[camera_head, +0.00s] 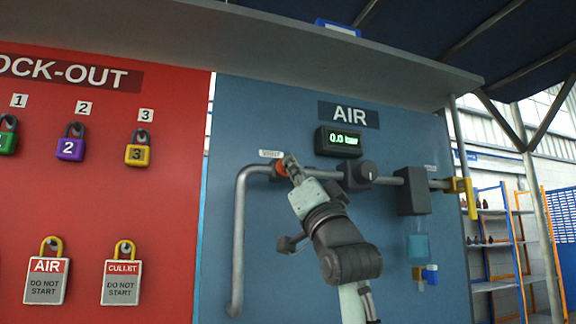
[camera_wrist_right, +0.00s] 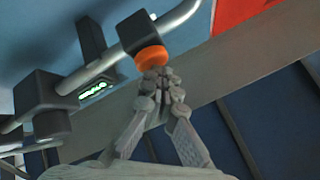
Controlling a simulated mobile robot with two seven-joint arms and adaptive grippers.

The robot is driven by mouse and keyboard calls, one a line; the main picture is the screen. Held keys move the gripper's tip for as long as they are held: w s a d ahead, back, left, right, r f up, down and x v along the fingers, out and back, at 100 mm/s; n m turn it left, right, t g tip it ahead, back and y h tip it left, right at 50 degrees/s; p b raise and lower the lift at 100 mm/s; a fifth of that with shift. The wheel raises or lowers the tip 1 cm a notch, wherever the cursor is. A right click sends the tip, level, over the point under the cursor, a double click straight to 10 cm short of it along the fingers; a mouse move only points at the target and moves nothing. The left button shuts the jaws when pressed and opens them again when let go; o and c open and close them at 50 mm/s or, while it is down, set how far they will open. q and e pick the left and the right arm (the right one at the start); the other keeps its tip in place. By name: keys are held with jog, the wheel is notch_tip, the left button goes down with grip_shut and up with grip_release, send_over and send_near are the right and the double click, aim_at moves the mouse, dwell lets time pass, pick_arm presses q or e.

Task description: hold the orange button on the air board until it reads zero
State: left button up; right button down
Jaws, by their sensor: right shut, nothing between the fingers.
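The orange button (camera_head: 281,169) sits on the grey pipe of the blue air board (camera_head: 400,262), below a small label. My right gripper (camera_head: 289,162) is shut and empty, with its fingertips at the button and covering part of it. In the right wrist view the orange button (camera_wrist_right: 152,58) is just beyond the closed fingertips (camera_wrist_right: 158,76); they look to be touching it. The display (camera_head: 339,141) under the AIR sign reads 0.0 bar in green. My left gripper is not in view.
A black knob (camera_head: 366,171) and a dark regulator block (camera_head: 412,191) sit on the pipe to the right, then a yellow valve handle (camera_head: 470,198). The red lock-out board (camera_head: 90,200) with padlocks and tags stands at left. A grey shelf (camera_head: 330,45) overhangs the boards.

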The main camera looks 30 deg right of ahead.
dwell(0.3)
jog(key=shift+s+a, duration=0.2)
jog(key=shift+s, duration=0.7)
jog(key=s, duration=0.2)
jog(key=s+a, duration=0.1)
jog(key=s, duration=0.1)
jog(key=shift+s+a, duration=0.1)
jog(key=shift+s, duration=0.3)
jog(key=shift+f, duration=0.1)
